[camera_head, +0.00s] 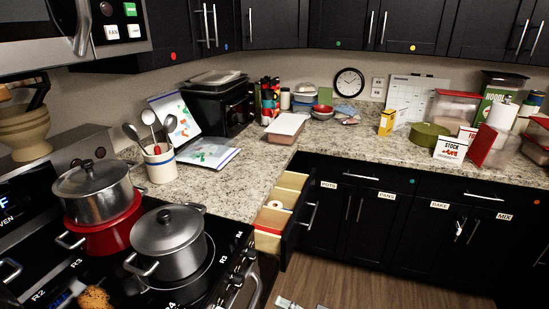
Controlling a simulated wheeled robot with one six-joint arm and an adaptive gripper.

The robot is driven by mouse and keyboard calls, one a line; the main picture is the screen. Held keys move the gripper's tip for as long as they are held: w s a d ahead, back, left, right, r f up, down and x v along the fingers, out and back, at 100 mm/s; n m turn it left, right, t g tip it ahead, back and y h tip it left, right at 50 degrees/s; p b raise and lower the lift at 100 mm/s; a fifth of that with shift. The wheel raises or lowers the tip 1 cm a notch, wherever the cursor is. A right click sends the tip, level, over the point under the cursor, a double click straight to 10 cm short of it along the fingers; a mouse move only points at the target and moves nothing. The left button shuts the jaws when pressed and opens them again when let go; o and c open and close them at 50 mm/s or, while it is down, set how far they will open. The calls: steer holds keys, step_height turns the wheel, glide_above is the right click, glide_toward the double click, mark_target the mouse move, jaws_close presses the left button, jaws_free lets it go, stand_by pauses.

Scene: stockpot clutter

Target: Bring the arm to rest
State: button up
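My gripper does not show clearly in the head view. A small pale grey piece (287,303) is cut off at the bottom edge, and I cannot tell what it is. A lidded grey stockpot (95,198) sits on top of a red pot (108,236) on the stove's back part. Another lidded grey pot (170,250) stands on the front right of the black cooktop (215,270).
A drawer (268,226) stands open at the counter corner, with divided compartments and a few items inside. A utensil crock (159,165) is by the stove. Boxes and containers crowd the right counter (375,157). The wooden floor (360,270) looks mostly clear.

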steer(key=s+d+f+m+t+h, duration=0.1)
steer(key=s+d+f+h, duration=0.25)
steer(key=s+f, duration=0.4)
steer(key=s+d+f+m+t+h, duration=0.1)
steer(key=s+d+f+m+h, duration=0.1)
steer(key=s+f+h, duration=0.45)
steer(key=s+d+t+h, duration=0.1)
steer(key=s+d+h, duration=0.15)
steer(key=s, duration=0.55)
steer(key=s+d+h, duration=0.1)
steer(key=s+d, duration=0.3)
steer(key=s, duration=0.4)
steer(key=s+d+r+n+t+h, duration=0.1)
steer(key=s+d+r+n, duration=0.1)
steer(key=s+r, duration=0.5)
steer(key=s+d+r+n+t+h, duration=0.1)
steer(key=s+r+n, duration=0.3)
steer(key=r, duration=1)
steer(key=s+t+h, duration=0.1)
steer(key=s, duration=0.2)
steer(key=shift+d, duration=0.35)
